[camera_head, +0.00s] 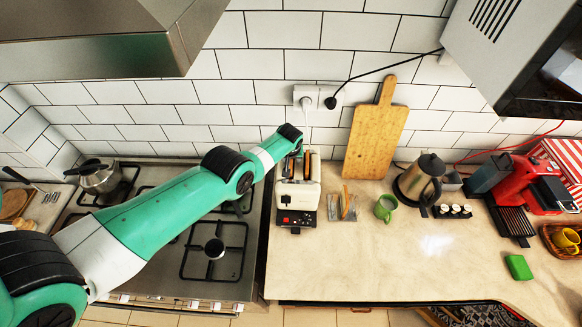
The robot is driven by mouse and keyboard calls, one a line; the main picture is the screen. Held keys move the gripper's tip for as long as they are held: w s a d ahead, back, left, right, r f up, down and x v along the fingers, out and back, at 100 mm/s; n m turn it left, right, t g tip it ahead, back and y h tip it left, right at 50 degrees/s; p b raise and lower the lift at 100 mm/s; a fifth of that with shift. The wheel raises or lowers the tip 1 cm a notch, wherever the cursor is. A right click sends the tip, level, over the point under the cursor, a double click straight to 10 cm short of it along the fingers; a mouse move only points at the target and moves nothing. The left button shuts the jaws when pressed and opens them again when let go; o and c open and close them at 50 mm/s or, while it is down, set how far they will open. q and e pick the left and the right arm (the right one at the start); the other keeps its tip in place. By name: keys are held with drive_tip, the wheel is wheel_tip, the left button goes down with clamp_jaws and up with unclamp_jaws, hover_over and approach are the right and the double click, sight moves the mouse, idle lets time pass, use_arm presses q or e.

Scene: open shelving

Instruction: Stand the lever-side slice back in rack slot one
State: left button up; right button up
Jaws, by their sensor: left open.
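A white toaster (298,195) with a black and red control panel stands on the counter beside the stove. Toast (307,165) shows brown in its top slots; which slice is the lever-side one I cannot tell. A small rack (333,208) stands just right of the toaster, with one slice (346,201) upright in it. My left gripper (298,151) is over the back of the toaster's top, open. Its fingers are small and partly hidden by the wrist, so contact with the toast cannot be made out. My right gripper is not in view.
A green mug (385,207) and a kettle (419,180) stand right of the rack. A wooden board (376,135) leans on the tiled wall behind. A red coffee machine (531,187) is farther right. The counter front is mostly clear, with a green sponge (519,267).

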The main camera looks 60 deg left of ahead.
use_arm(q)
clamp_jaws()
drive_tip(key=shift+r, duration=0.1)
idle(0.4)
wheel_tip(320, 180, up, 11)
drive_tip(key=p, duration=1)
drive_tip(key=shift+f+p, duration=0.2)
drive_tip(key=shift+p, duration=0.2)
drive_tip(key=shift+f, duration=0.1)
